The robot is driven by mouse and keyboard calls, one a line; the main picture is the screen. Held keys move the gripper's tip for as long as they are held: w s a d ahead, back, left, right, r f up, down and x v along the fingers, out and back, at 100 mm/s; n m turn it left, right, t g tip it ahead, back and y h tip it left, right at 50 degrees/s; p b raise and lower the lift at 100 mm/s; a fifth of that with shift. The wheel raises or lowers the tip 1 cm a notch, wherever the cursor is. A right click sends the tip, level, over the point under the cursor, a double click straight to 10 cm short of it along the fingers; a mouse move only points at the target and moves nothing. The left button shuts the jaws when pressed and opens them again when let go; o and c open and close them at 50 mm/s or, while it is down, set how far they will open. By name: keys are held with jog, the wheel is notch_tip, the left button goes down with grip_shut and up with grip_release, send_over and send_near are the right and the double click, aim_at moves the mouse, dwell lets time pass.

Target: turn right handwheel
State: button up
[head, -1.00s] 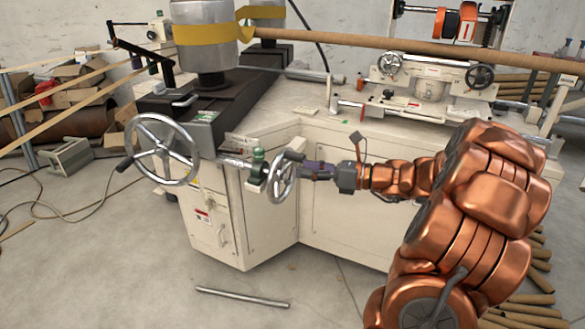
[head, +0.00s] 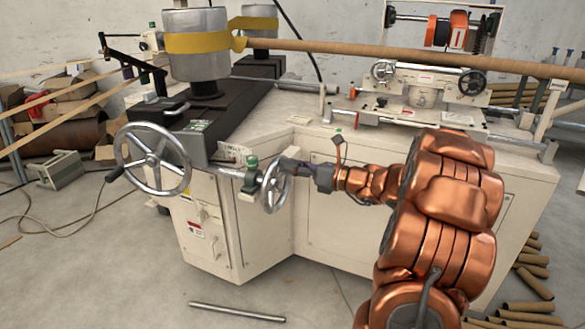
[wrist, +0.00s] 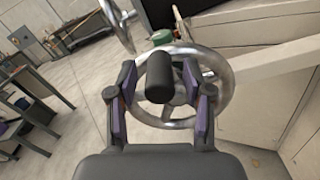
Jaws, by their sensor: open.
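The right handwheel (head: 275,187) is the smaller silver wheel, on a shaft at the machine's front corner. In the wrist view, its metal rim (wrist: 226,92) fills the middle behind the fingers. Its black cylindrical handle (wrist: 158,78) points toward the camera and lies between my two fingertips. My gripper (wrist: 163,97) is open, with a finger on each side of the handle and visible gaps to it. In the head view, my gripper (head: 301,171) reaches the wheel's upper right side from the right and hides part of it.
A larger silver handwheel (head: 153,159) with a black handle stands to the left. A green-topped fitting (head: 251,168) sits on the shaft behind the right wheel. The beige cabinet (head: 335,228) is close behind my arm. A metal bar (head: 237,312) lies on the floor.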

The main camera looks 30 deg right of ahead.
jog(key=shift+c, duration=0.3)
grip_shut()
dwell(0.4)
